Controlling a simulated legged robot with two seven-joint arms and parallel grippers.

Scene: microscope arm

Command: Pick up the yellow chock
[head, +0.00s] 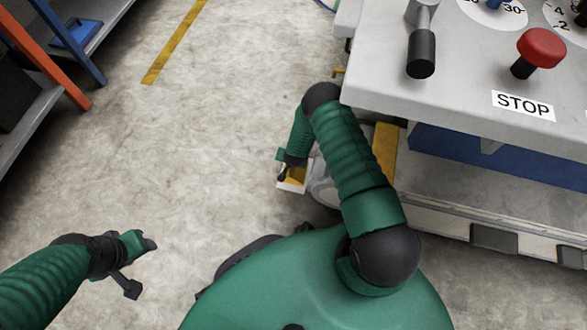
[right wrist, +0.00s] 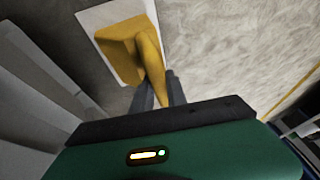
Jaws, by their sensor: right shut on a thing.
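The yellow chock (right wrist: 122,50) shows in the right wrist view, with a raised yellow part (right wrist: 150,60) between the fingers of my right gripper (right wrist: 158,90). That gripper is shut on it. A white patch or plate lies under or behind the chock. In the head view the chock (head: 296,174) is small and partly hidden by my right gripper (head: 287,166), low beside a wheel. My left gripper (head: 141,268) hangs over bare floor at the lower left, its fingers apart and nothing between them.
A grey machine (head: 455,105) with a black lever (head: 421,55), a red knob (head: 541,48) and a STOP label stands at the right. Its wheel (head: 322,183) is by the chock. Shelving (head: 40,100) stands at the upper left. The floor between is clear.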

